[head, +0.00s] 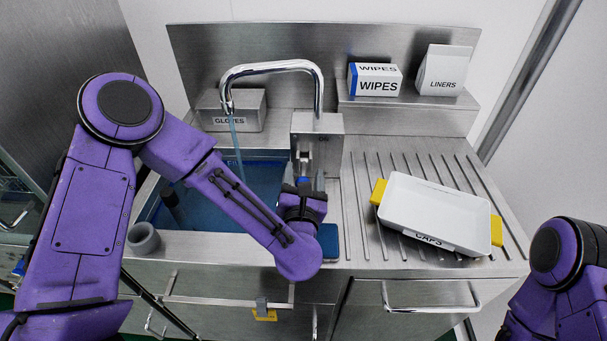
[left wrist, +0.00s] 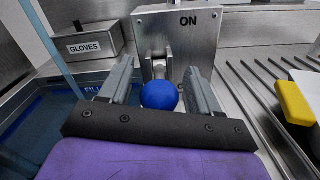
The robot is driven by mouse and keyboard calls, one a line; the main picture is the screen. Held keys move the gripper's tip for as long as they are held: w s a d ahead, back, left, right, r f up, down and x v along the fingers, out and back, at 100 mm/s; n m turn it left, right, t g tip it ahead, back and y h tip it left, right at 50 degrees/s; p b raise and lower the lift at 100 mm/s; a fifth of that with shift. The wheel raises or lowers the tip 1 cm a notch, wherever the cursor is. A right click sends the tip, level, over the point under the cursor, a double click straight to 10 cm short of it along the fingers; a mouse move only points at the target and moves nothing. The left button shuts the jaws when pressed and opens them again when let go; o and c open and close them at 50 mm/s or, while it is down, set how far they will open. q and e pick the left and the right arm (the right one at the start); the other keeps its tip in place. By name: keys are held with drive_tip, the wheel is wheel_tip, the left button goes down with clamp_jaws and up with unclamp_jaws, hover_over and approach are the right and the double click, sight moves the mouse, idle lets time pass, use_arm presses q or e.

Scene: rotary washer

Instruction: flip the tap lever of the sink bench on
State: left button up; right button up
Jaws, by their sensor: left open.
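The chrome tap (head: 272,68) arches over the sink basin (head: 262,185). A thin blue stream (head: 236,145) runs down from its spout into the basin. The tap's steel block (left wrist: 177,35) carries an ON mark. A blue ball knob (left wrist: 160,95) of the lever shows below the ON mark, in front of a metal bracket. My left gripper (left wrist: 157,85) is open, with one finger on each side of the ball. I cannot tell whether a finger touches it. In the head view my left gripper (head: 303,183) is at the block's front, partly hidden by my wrist. My right gripper is out of view.
A GLOVES box (head: 232,110) stands left behind the basin. A WIPES box (head: 375,79) and a LINERS box (head: 445,72) stand on the back ledge. A white CAPS tray (head: 435,207) with yellow handles lies on the ribbed drainboard. A grey cup (head: 143,238) stands front left.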

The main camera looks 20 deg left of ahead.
sight(304, 174)
use_arm(q)
clamp_jaws()
drive_tip(key=r+g+p, duration=0.1)
drive_tip(key=p, duration=0.1)
drive_tip(key=r+g+p, duration=0.1)
drive_tip(key=p, duration=0.2)
drive_tip(key=shift+w+a+r+h, duration=0.15)
drive_tip(key=shift+w+r+h, duration=0.05)
drive_tip(key=shift+w+h, duration=0.1)
drive_tip(key=shift+w+r+g+p, duration=0.15)
drive_tip(key=shift+g+p, duration=0.35)
drive_tip(key=shift+p, duration=0.15)
drive_tip(key=shift+w+b, duration=0.25)
drive_tip(key=shift+b, duration=0.25)
drive_tip(key=shift+r, duration=0.1)
unclamp_jaws()
